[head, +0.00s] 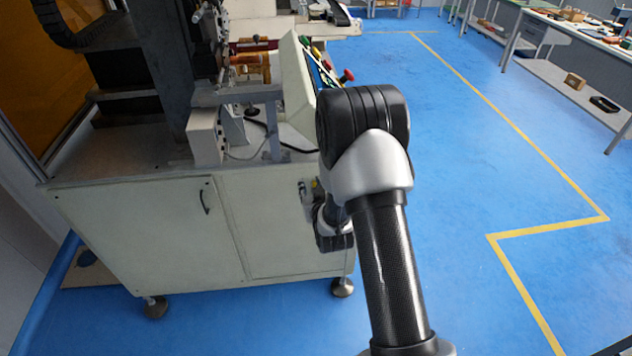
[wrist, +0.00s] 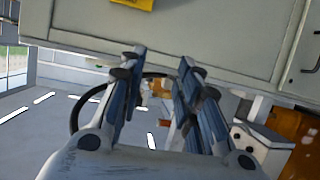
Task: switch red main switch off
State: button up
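The machine cabinet (head: 150,232) is cream-coloured, with its doors facing me in the head view. I cannot make out the red main switch in either view. A yellow plate (wrist: 132,3) is cut off at the top edge of the wrist view, on the cabinet's face, with no red part showing. A small yellow patch (head: 315,184) shows beside my arm at the cabinet's right end. My gripper (wrist: 161,58) is open and empty, its fingers pointing toward the cabinet below the yellow plate. In the head view my arm mostly hides it.
A tilted control panel (head: 300,80) with a red mushroom button (head: 347,75) stands on the cabinet's right end. A black cable loop (wrist: 76,115) shows in the wrist view. Blue floor (head: 470,150) is clear to the right; workbenches (head: 560,30) stand farther back.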

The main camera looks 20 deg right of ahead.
jog(key=s+d+f+m+t+h+p, duration=0.1)
jog(key=s+d+f+t+h+p, duration=0.2)
jog(key=s+f, duration=0.85)
jog(key=a+b+x, duration=0.1)
jog(key=b+x, duration=0.3)
jog(key=x, duration=1.3)
jog(key=shift+w+a+r+t+y, duration=0.3)
jog(key=shift+w+t, duration=0.1)
jog(key=shift+w, duration=0.05)
grip_shut()
